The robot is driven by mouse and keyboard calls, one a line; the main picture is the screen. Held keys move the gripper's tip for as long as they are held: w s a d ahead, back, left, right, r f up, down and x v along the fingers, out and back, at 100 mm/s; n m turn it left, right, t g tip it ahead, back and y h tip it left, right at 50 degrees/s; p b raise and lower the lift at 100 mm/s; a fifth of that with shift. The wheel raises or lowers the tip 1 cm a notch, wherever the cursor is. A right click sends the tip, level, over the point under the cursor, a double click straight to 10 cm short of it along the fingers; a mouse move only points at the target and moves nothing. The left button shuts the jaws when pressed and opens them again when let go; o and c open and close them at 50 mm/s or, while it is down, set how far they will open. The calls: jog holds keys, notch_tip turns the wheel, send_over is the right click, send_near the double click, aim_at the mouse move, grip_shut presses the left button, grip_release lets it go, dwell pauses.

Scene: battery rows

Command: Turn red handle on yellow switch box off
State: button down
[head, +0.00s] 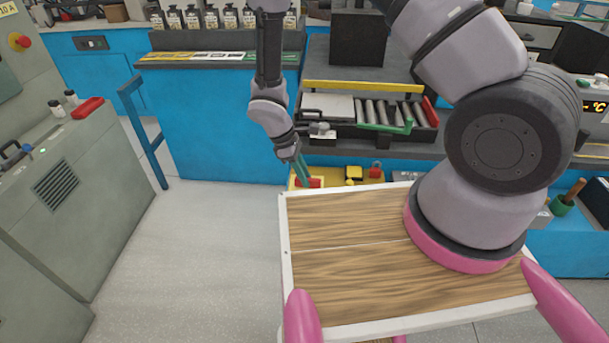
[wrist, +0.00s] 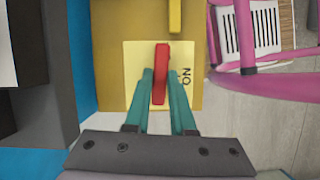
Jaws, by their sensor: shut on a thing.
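The yellow switch box (wrist: 203,70) fills the upper middle of the wrist view, with a paler yellow plate on its face. The red handle (wrist: 162,58) lies along the picture's vertical over that plate. Dark "ON" lettering shows just right of the handle, turned sideways. My gripper (wrist: 161,88) has its green fingers on both sides of the handle and is shut on it. In the head view, my gripper (head: 303,172) reaches down to the switch box (head: 292,183), where a bit of the red handle (head: 315,183) shows. The fingertips partly hide the handle.
The blue bench (head: 210,120) is behind; open floor lies left.

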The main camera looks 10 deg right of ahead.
jog(key=shift+n, duration=0.6)
jog(key=c, duration=0.8)
grip_release()
jog(key=shift+o, duration=0.2)
jog(key=s+v, duration=0.1)
jog(key=v, duration=0.9)
jog(key=shift+w+a+r, duration=0.25)
jog(key=shift+w+r, duration=0.1)
